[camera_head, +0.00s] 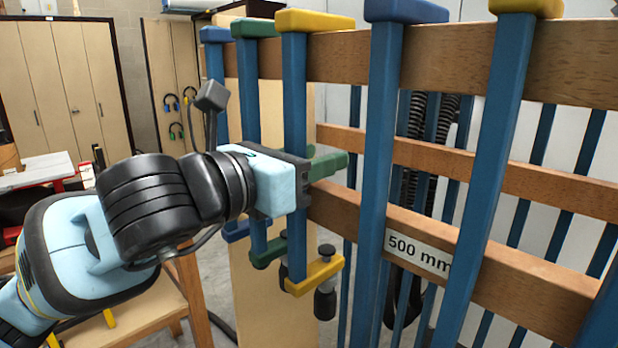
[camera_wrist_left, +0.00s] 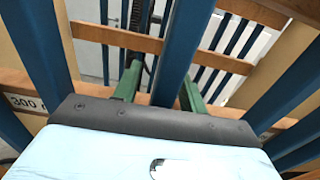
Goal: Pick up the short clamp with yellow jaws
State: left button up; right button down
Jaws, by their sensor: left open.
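The short clamp with yellow jaws hangs on the wooden rack in the head view, with its yellow top jaw (camera_head: 313,20) over the upper rail. Its blue bar (camera_head: 294,90) runs down to a yellow lower jaw (camera_head: 318,275) with a black handle. My left gripper (camera_head: 328,165) is at the bar's middle, and its body hides part of the bar. In the left wrist view its green fingers (camera_wrist_left: 158,92) are apart, with a blue bar (camera_wrist_left: 182,45) running between them. Whether the fingers touch the bar cannot be told. My right gripper is not in view.
A green-jawed clamp (camera_head: 255,28) hangs close on the left, and a longer blue-jawed clamp (camera_head: 406,10) on the right. Another yellow-jawed clamp (camera_head: 527,7) hangs farther right. The wooden rails (camera_head: 550,65) cross behind the bars. A "500 mm" label (camera_head: 418,254) is on the lower rail.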

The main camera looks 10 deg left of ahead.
pick_arm(q)
grip_shut()
jog(key=shift+r, duration=0.1)
